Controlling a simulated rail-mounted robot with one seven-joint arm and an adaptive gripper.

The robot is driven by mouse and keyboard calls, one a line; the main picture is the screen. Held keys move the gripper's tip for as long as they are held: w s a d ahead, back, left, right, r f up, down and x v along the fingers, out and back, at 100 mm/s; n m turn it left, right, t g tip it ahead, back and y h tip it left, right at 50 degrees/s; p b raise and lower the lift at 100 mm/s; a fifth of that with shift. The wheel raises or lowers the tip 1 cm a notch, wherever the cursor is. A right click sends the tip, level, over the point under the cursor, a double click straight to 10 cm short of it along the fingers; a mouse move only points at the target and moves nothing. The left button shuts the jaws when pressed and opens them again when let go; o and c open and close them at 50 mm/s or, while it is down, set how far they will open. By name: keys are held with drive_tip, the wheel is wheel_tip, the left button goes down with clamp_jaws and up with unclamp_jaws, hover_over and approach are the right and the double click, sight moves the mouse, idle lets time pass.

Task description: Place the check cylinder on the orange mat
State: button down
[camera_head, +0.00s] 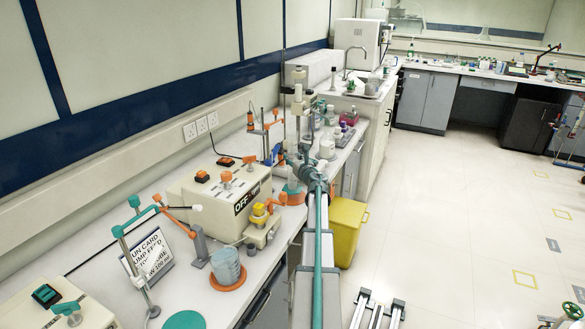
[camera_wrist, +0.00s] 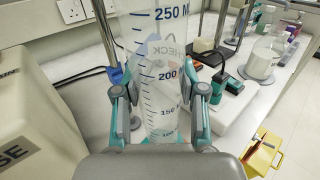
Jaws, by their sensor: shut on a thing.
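The check cylinder (camera_wrist: 160,62) is a clear, tall graduated cylinder with blue marks and part of the word "CHECK" showing. It stands upright between the two fingers of my gripper (camera_wrist: 160,92), which is shut on it. Something teal shows at its foot; I cannot tell whether it rests on a surface. In the head view my gripper (camera_head: 303,160) is over the far part of the bench. An orange mat (camera_head: 229,287) lies on the near bench under a bluish beaker (camera_head: 226,265). Another orange patch (camera_head: 292,197) shows beside my arm, partly hidden by it.
A cream box marked OFF (camera_head: 225,200) stands left of my arm. A sign (camera_head: 148,255), a clamp stand (camera_head: 133,262) and a teal mat (camera_head: 185,320) are nearer. Bottles (camera_wrist: 268,50) stand beyond the cylinder. A yellow bin (camera_head: 346,230) stands on the floor.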

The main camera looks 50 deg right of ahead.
drive_tip(key=shift+f, duration=2.05)
drive_tip(key=c, duration=0.7)
unclamp_jaws()
drive_tip(key=shift+o, duration=0.2)
drive_tip(key=shift+r, duration=0.2)
drive_tip(key=b+v, duration=0.2)
drive_tip(key=v, duration=1)
